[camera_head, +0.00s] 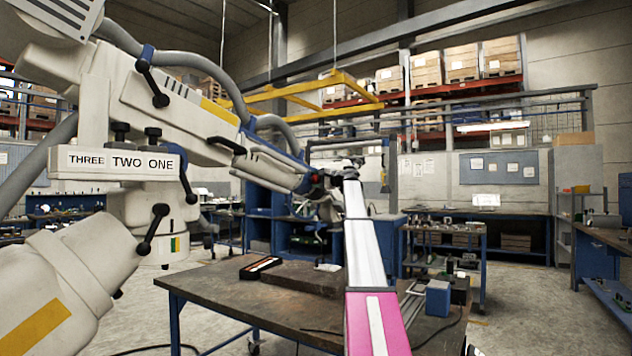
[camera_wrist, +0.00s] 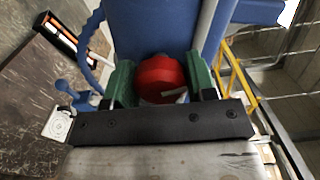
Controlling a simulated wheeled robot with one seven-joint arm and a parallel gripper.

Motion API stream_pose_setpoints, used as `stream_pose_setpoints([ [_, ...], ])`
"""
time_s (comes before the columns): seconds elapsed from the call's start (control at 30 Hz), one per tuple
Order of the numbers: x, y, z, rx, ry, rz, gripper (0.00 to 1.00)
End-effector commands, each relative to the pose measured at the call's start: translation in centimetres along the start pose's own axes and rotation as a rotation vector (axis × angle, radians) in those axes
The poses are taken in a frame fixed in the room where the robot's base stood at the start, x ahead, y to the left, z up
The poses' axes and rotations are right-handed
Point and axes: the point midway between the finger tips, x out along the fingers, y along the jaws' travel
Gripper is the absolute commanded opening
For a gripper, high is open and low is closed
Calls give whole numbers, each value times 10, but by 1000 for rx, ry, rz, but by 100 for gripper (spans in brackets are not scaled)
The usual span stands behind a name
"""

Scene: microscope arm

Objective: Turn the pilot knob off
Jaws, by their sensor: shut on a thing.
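A red round knob (camera_wrist: 160,78) sits on a blue housing (camera_wrist: 150,28) in the wrist view. A pale mark shows on its lower right. No label naming it as the pilot knob can be read. My gripper (camera_wrist: 161,82) has one green finger on each side of the knob and is shut on it. In the head view my gripper (camera_head: 331,181) is at the right end of the long white microscope arm (camera_head: 180,95). There the knob is a small dark red spot, mostly hidden by the gripper.
Black clamp levers (camera_head: 152,229) and a plate marked THREE TWO ONE (camera_head: 113,162) are on the left. A workbench (camera_head: 215,289) with a dark tray (camera_head: 261,267) stands below. A blue box (camera_head: 438,298) is at its right.

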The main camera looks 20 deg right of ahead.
Motion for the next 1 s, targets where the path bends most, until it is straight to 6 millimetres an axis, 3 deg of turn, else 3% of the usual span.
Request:
stream_pose_setpoints([
  [0.3, 0, 0, -1, 139, 2, 0, 27],
  [0.9, -1, 0, -1, 173, 3, -1, 27],
  [0.93, -1, 0, -1, 173, 3, -1, 61],
  [1.0, 0, 0, -1, 173, 3, 0, 76],
])
